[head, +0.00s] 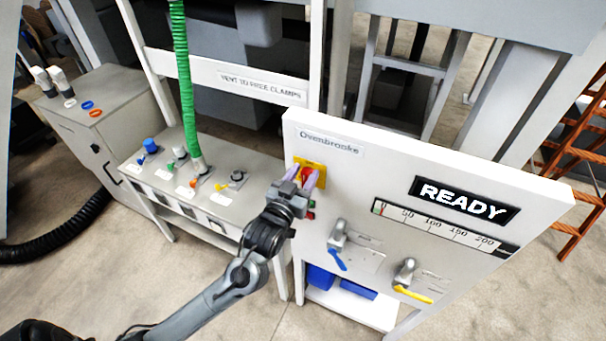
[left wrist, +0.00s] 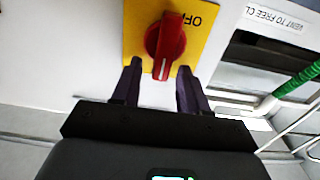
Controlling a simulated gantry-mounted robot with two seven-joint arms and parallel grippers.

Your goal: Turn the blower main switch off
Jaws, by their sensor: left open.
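A red rotary switch (head: 306,176) sits on a yellow plate (head: 315,164) at the upper left of the white panel front. In the left wrist view, the red knob (left wrist: 165,42) and yellow plate (left wrist: 140,40) fill the top middle. An upside-down OFF label, partly cut off, is beside the knob. The knob's grip bar points down the picture, towards my fingers. My left gripper (head: 305,178) is open, one finger on each side of the knob. In the left wrist view, the fingertips (left wrist: 158,68) flank the bar's near end, with visible gaps. My right gripper is not seen.
The panel has a READY display (head: 463,200), a scale, a blue-handled valve (head: 338,243) and a yellow-handled valve (head: 405,278). Left are a bench (head: 215,215) with fittings, a green hose (head: 182,80) and a grey cabinet (head: 95,125). A black hose (head: 60,245) lies on the floor.

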